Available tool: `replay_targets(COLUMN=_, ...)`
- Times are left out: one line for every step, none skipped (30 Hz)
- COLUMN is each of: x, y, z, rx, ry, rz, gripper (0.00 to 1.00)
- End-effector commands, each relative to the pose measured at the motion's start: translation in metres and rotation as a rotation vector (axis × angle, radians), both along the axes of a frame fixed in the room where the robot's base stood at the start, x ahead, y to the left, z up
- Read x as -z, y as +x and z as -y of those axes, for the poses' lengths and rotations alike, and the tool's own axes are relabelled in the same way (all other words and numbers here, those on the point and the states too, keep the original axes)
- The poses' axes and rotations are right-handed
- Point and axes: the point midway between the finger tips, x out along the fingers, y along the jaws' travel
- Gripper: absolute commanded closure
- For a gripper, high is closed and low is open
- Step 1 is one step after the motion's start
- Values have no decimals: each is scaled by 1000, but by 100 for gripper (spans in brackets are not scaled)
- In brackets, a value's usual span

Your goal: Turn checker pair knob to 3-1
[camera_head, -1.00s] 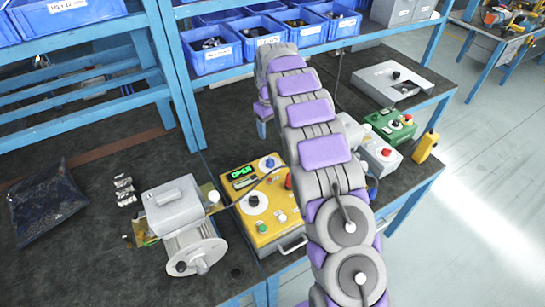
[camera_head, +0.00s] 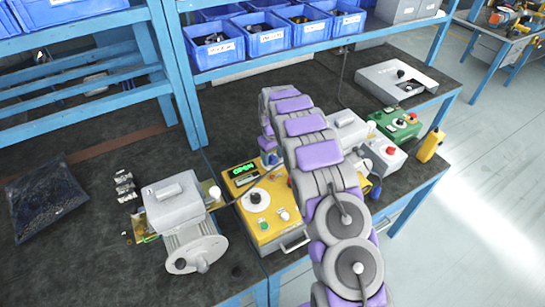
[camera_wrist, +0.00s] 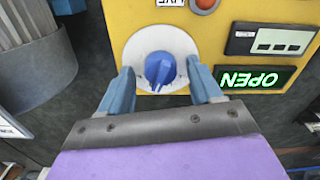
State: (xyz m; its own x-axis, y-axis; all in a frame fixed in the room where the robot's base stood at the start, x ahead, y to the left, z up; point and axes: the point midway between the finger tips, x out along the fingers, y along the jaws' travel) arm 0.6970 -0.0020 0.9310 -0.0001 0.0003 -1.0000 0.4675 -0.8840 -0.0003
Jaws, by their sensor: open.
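The yellow checker box (camera_head: 270,238) stands on the bench in the head view, with a lit green display (camera_head: 243,169) and a black knob on a white dial (camera_head: 255,198). In the wrist view, the blue knob (camera_wrist: 160,68) sits on a round white dial (camera_wrist: 140,48) on the yellow panel (camera_wrist: 225,25). My gripper (camera_wrist: 163,84) is open, with one blue finger on each side of the blue knob; a gap shows on both sides. The green display (camera_wrist: 258,79) reads OPEN, upside down there.
Grey (camera_head: 383,154) and green (camera_head: 396,125) boxes and a yellow handheld device (camera_head: 430,145) are at the right. Blue bins (camera_head: 210,47) line the shelf behind. A dark bag (camera_head: 45,200) lies at left.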

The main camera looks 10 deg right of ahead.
Motion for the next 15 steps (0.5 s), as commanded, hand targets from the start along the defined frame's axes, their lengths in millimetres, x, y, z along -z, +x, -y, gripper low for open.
replay_targets(x=2, y=0, z=0, rx=0, ry=0, rz=0, gripper=36)
replay_targets(x=3, y=0, z=0, rx=0, ry=0, rz=0, gripper=36)
replay_targets(x=3, y=0, z=0, rx=0, ry=0, rz=0, gripper=36)
replay_targets(x=3, y=0, z=0, rx=0, ry=0, rz=0, gripper=36)
replay_targets(x=3, y=0, z=0, rx=0, ry=0, rz=-1, gripper=36)
replay_targets(x=3, y=0, z=0, rx=0, ry=0, rz=0, gripper=36)
replay_targets(x=3, y=0, z=0, rx=0, ry=0, rz=0, gripper=36)
replay_targets(x=3, y=0, z=0, rx=0, ry=0, rz=0, gripper=36)
replay_targets(x=3, y=0, z=0, rx=0, ry=0, rz=-1, gripper=36)
replay_targets(x=3, y=0, z=0, rx=0, ry=0, rz=-1, gripper=38)
replay_targets(x=3, y=0, z=0, rx=0, ry=0, rz=-1, gripper=40)
replay_targets(x=3, y=0, z=0, rx=0, ry=0, rz=-1, gripper=44)
replay_targets(x=3, y=0, z=0, rx=0, ry=0, rz=-1, gripper=47)
replay_targets(x=3, y=0, z=0, rx=0, ry=0, rz=-1, gripper=50)
replay_targets(x=3, y=0, z=0, rx=0, ry=0, rz=-1, gripper=54)
